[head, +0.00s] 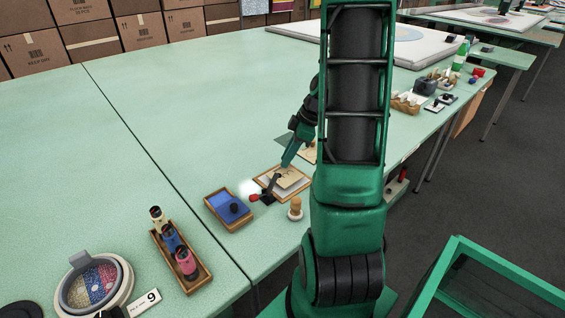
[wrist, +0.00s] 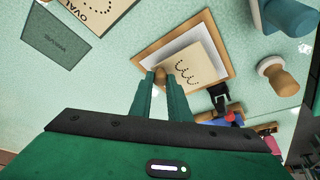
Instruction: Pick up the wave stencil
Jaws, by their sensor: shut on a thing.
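The wave stencil (wrist: 197,68) is a tan square card with a row of wavy marks and a wooden knob. My gripper (wrist: 160,78) is shut on this knob at the card's near edge. The stencil is over a wood-rimmed tray (wrist: 225,40) with a white inside; I cannot tell whether it touches the tray. In the head view the stencil (head: 290,178) and the tray (head: 267,186) are under my gripper (head: 279,172), partly hidden by my arm. A dark grey mat marked WAVE (wrist: 55,38) lies bare at the wrist view's upper left.
An oval-marked card (wrist: 95,12) lies beside the mat. A wooden-handled stamp (head: 295,207) stands close to the tray. A blue pad in a wooden box (head: 213,197) and a rack of spools (head: 178,266) are to the left.

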